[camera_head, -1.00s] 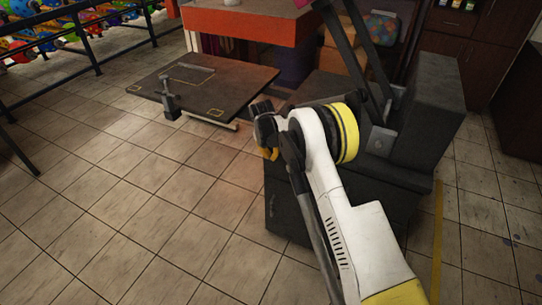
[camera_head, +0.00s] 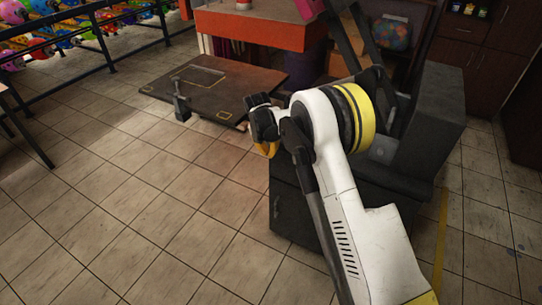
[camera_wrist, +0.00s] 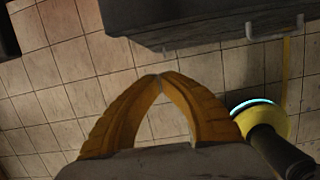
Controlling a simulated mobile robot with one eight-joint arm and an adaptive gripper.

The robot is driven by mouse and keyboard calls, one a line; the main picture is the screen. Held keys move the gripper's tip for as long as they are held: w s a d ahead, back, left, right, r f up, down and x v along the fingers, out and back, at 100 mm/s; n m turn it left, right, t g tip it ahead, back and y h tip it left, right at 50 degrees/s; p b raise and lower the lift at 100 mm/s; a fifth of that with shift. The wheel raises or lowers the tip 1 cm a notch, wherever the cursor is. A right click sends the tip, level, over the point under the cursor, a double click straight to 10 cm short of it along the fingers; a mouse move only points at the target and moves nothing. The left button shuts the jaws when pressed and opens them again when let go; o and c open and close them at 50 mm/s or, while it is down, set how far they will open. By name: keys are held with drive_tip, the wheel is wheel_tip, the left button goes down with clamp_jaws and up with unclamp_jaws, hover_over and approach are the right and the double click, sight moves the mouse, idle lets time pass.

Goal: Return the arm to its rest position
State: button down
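My arm, white with yellow and black bands, reaches up from the bottom right of the head view and is folded at the elbow. My gripper (camera_wrist: 160,78) shows in the wrist view as two orange-yellow fingers. Their tips meet, and nothing shows between them but floor tiles. In the head view only a bit of yellow finger (camera_head: 266,149) shows below the dark wrist; the rest is hidden.
A dark machine (camera_head: 428,120) stands right behind my arm; a dark body also fills the top of the wrist view (camera_wrist: 200,15). A low dark board (camera_head: 215,88) with a clamp (camera_head: 181,104) lies beyond. An orange counter (camera_head: 262,27) stands behind. Tiled floor at left is open.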

drive_tip(key=shift+s+r, duration=0.15)
drive_tip(key=shift+r, duration=0.45)
drive_tip(key=s+d+r+m+t+y, duration=0.1)
drive_tip(key=s+d+r+m, duration=0.3)
drive_tip(key=s+r+m, duration=0.6)
drive_tip(key=s+d+r+m+t, duration=0.1)
drive_tip(key=s+d+r+m, duration=0.4)
drive_tip(key=r, duration=0.8)
drive_tip(key=s+d+m+t, duration=0.1)
drive_tip(key=s+d+m, duration=0.1)
drive_tip(key=s+m, duration=0.5)
drive_tip(key=s+d+m+t, duration=0.1)
drive_tip(key=s+m, duration=0.6)
drive_tip(key=s, duration=1.1)
drive_tip(key=shift+d+t+y, duration=0.3)
drive_tip(key=shift+d, duration=0.15)
drive_tip(key=shift+r, duration=0.1)
